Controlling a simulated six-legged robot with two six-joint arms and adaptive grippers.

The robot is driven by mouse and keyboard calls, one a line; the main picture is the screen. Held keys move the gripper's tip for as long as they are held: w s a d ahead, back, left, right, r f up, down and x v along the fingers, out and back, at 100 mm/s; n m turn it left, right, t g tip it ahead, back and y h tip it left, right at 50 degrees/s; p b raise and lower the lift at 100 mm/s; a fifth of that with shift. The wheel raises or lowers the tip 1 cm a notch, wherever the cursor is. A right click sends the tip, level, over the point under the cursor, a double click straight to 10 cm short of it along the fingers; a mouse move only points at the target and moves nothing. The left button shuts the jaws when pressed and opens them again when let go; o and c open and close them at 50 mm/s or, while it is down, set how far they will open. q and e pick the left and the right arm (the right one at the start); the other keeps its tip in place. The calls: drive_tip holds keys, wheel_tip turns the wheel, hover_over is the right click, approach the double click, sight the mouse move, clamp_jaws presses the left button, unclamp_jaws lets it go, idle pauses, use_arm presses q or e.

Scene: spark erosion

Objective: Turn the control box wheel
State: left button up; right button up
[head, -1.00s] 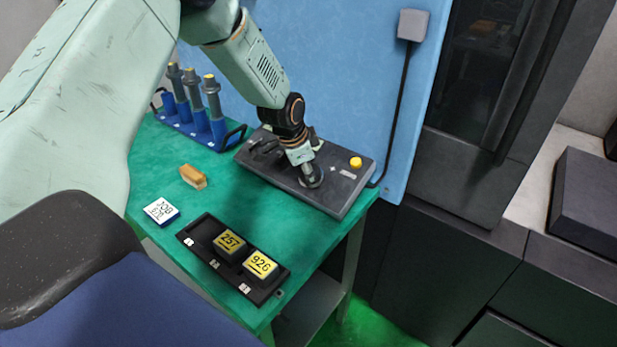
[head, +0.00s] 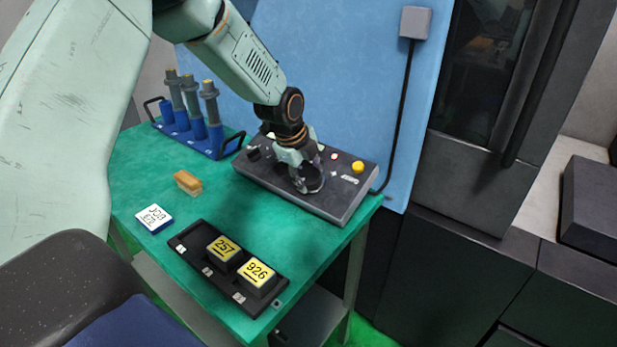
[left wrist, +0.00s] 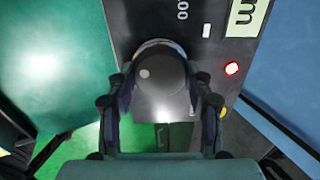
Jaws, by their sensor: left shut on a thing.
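The dark grey control box (head: 345,206) sits at the back right of the green table, against the blue panel. My left gripper (head: 306,184) points down onto its top. In the left wrist view the control box (left wrist: 200,52) carries a dark round wheel (left wrist: 160,72) with a small pale spot on it. The left gripper's two fingers stand on either side of the wheel, closed around it. In the head view the gripper mostly hides the wheel. My right gripper is not in view.
A yellow button (head: 358,167) and a lit red lamp (left wrist: 232,69) are near the wheel. A blue rack (head: 215,150) with grey cylinders stands back left. A black tray (head: 188,245) with yellow-labelled blocks, a white-labelled block (head: 154,218) and a tan block (head: 187,181) lie in front.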

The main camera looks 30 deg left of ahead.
use_arm(q)
drive_tip(key=shift+m+b, duration=0.3)
drive_tip(key=shift+m, duration=1.2)
drive_tip(key=o, duration=1.2)
